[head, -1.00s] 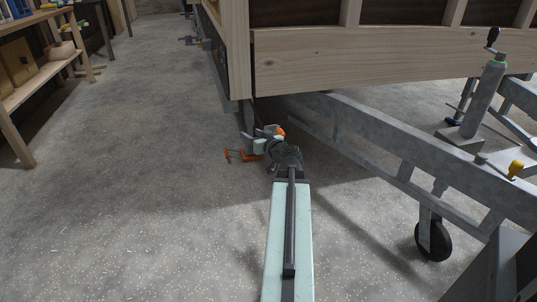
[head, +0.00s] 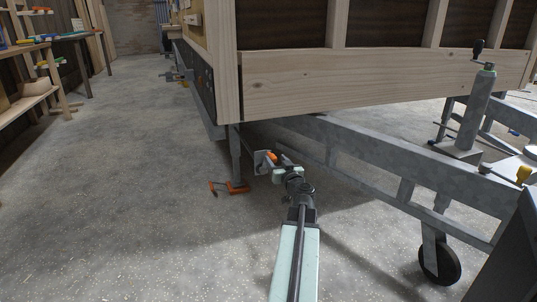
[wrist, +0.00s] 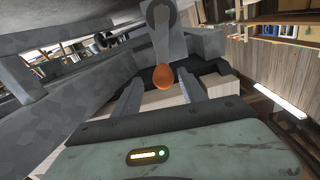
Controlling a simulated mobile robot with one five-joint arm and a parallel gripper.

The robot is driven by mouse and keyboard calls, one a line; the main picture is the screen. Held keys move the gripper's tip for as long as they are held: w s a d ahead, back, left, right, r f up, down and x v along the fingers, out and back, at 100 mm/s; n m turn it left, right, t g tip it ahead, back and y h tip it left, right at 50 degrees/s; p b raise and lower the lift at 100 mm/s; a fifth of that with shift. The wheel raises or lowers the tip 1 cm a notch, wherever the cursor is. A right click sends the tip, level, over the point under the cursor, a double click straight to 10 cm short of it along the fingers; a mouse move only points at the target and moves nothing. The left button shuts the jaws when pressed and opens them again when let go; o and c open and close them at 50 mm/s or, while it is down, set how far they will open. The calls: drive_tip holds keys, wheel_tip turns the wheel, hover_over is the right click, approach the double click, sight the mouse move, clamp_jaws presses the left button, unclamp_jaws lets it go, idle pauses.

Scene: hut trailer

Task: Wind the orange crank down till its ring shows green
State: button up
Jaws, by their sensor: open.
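The orange crank knob (head: 272,156) shows just past my gripper (head: 280,165) in the head view, low beside the trailer's front corner leg. In the wrist view the knob (wrist: 165,78) sits between the two open fingers of my gripper (wrist: 160,92), near their tips. The fingers look apart from it; I cannot tell how deep it lies between them. A grey metal bar (wrist: 163,40) stands behind the knob. I cannot make out the crank's ring in either view.
An orange foot piece (head: 237,188) lies on the floor under the grey corner leg (head: 235,155). The trailer's grey frame (head: 350,142) runs to the right, with a jockey wheel (head: 439,264) and a post with a dark crank (head: 478,108). Floor at left is clear before the shelves (head: 28,98).

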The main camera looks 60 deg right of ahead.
sight(270, 153)
drive_tip(key=x, duration=0.6)
drive_tip(key=shift+w+a, duration=0.15)
drive_tip(key=shift+a, duration=0.05)
clamp_jaws()
idle(1.0)
